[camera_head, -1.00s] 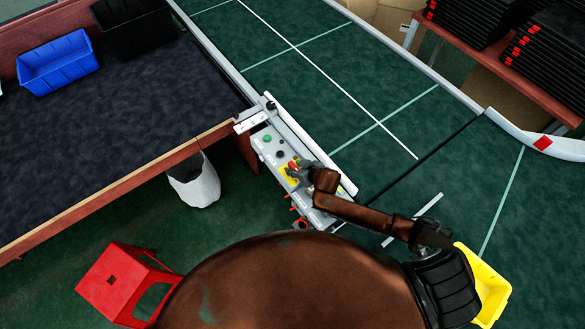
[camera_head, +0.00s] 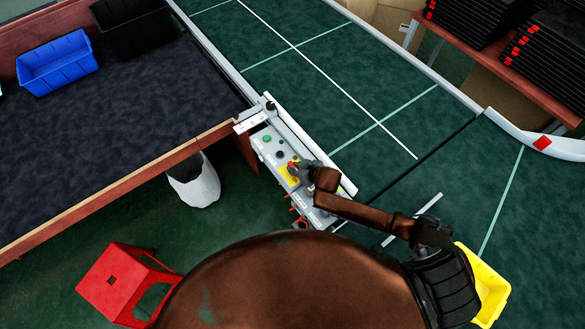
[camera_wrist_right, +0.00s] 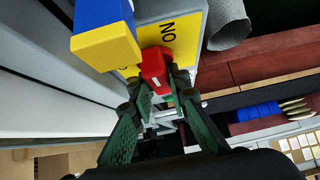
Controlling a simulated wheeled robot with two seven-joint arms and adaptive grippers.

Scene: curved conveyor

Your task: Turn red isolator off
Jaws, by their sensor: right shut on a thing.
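The red isolator (camera_wrist_right: 155,70) is a red knob on a yellow plate (camera_wrist_right: 180,40) marked "ON" in the right wrist view. In the head view its red part (camera_head: 292,166) shows on the grey control box (camera_head: 268,150), partly hidden by my gripper. My right gripper (camera_head: 298,168) is at the knob in the head view. In the wrist view its two fingers (camera_wrist_right: 158,88) are closed on the red knob from either side. My left gripper is not in view.
Green and black buttons (camera_head: 267,139) sit on the same box. A blue and yellow block (camera_wrist_right: 105,35) stands close beside the knob in the wrist view. The green conveyor (camera_head: 330,90) runs behind the box. A red stool (camera_head: 115,280) and yellow bin (camera_head: 487,285) stand nearby.

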